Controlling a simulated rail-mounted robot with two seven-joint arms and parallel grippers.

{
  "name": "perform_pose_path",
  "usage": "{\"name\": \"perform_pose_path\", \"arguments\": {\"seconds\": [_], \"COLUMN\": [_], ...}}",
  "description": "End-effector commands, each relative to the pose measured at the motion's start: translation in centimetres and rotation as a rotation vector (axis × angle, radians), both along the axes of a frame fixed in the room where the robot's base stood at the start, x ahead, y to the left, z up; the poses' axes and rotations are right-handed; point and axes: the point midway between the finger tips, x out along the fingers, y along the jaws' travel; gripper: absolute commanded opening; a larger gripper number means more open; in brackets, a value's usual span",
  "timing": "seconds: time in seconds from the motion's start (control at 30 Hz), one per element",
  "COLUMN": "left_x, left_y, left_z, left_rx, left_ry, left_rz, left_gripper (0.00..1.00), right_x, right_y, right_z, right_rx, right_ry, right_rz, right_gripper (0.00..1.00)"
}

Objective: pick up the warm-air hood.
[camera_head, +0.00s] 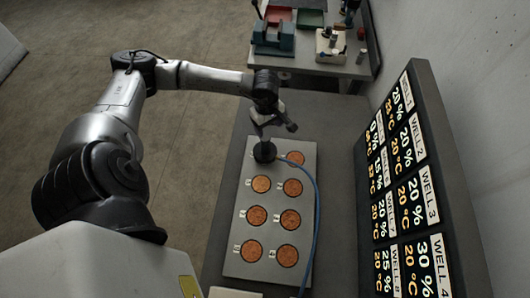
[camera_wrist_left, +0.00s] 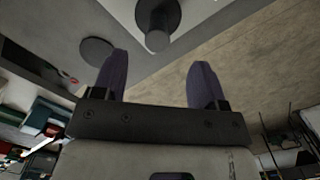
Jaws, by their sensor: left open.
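The warm-air hood (camera_head: 264,152), a small dark round piece, sits at the far left of the pale well plate (camera_head: 236,270). A blue hose (camera_head: 316,205) curves near it along the plate's right side. In the left wrist view the hood (camera_wrist_left: 158,18) is a dark round body with a lighter knob, beyond the fingertips. My left gripper (camera_head: 272,127) is just above and behind the hood in the head view. In the left wrist view the left gripper (camera_wrist_left: 159,66) has its two purple fingers wide apart with nothing between them. My right gripper is not in view.
The plate has several round orange-brown wells (camera_head: 289,220). A dark display board (camera_head: 420,195) with percentages and temperatures stands along the right. A second table (camera_head: 300,62) at the back carries bins and small tools. Open floor (camera_head: 200,150) lies left.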

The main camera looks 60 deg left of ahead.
Motion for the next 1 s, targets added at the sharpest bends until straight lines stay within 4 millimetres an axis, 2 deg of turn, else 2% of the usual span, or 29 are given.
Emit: {"name": "perform_pose_path", "arguments": {"seconds": [0.07, 0.2, 0.5, 0.87, 1.0], "left_x": [-0.1, -0.3, -0.3, -0.2, -0.2], "left_y": [1.2, 1.9, 1.8, 1.8, 1.9], "left_z": [-0.2, -1.9, -6.8, -8.9, -10.7], "left_rx": [0.046, 0.074, 0.071, 0.07, 0.069], "left_ry": [0.014, 0.027, 0.026, 0.025, 0.026], "left_rz": [-0.006, -0.01, -0.009, -0.009, -0.008], "left_gripper": [0.66, 0.66, 0.66, 0.66, 0.66], "right_x": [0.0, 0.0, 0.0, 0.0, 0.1], "right_y": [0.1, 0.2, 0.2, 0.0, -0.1], "right_z": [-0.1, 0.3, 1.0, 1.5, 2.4], "right_rx": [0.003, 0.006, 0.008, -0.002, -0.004], "right_ry": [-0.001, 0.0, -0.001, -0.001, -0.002], "right_rz": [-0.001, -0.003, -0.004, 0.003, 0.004], "right_gripper": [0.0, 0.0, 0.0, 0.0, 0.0]}}
